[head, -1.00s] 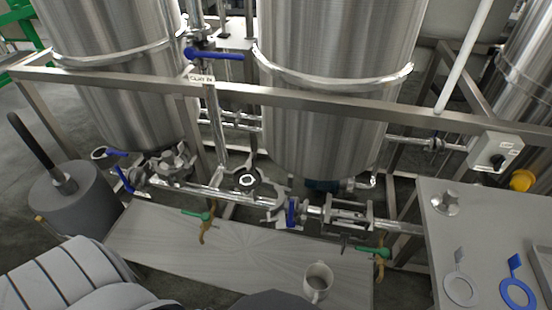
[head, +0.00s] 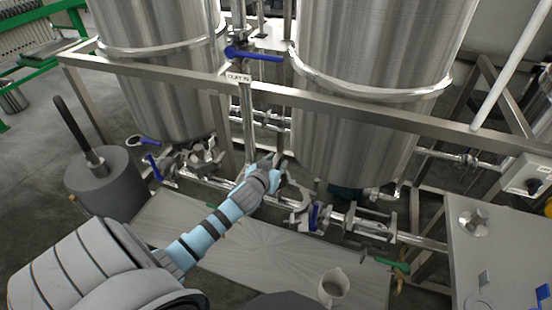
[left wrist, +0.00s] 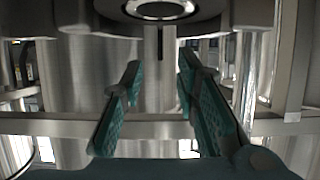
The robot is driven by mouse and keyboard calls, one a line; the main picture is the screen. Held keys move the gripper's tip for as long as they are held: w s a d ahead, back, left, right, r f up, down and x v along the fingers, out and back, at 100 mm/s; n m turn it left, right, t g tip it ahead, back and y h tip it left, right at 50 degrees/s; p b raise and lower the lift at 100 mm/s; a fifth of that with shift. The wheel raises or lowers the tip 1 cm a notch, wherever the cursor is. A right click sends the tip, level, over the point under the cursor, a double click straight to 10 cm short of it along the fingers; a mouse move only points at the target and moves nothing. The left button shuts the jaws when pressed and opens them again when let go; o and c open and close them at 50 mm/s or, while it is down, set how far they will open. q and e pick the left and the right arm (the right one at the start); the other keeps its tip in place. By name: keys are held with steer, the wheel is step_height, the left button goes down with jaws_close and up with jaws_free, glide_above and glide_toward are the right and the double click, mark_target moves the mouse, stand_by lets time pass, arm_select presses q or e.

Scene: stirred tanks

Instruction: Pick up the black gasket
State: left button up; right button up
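My left gripper (head: 272,163) reaches over the low bench to the pipe fitting between the two tanks, largely covering it in the head view. In the left wrist view the gripper (left wrist: 158,64) is open, its two teal-padded fingers apart with nothing between them. A round pipe end with a bright ring and dark bore (left wrist: 160,9) shows at the top of that view, beyond the fingertips and cut off by the frame edge. I cannot clearly make out a black gasket; whether the dark part there is one, I cannot tell. My right gripper is not in view.
A steel frame rail (head: 330,107) crosses in front of the tanks (head: 370,90). A valve with a blue handle (head: 255,54) stands above the fitting. A mug (head: 333,288) is on the low bench (head: 225,245). A grey table (head: 475,255) with metal parts is at right.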

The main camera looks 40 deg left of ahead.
arm_select(q)
steer(key=x, duration=0.3)
steer(key=shift+w+f+b, duration=0.1)
steer(key=shift+f+b, duration=0.05)
steer(key=shift+b, duration=0.15)
jaws_close()
